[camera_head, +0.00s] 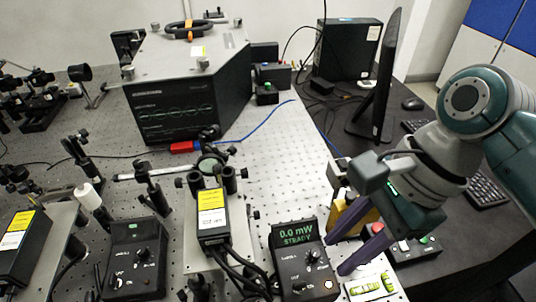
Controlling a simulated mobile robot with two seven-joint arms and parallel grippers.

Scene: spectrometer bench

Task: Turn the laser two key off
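A dark control box (282,268) stands at the front centre, its green display reading "0.0 mW STEADY". It has small knobs or a key switch on its face and a pale round spot at its lower right. A second dark control box (122,258), with similar knobs, stands to its left. I cannot tell which belongs to laser two, nor the key's position. My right gripper (336,257) reaches in from the right. Its two purple fingers are apart and empty, with the tips just right of the display box. My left gripper is not in view.
A box with red and green buttons (428,241) lies partly behind my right gripper. A small panel with green-yellow vials (372,285) is below the fingers. A laser head (211,212) with cables stands behind the display box. A monitor (379,85) stands at the back right.

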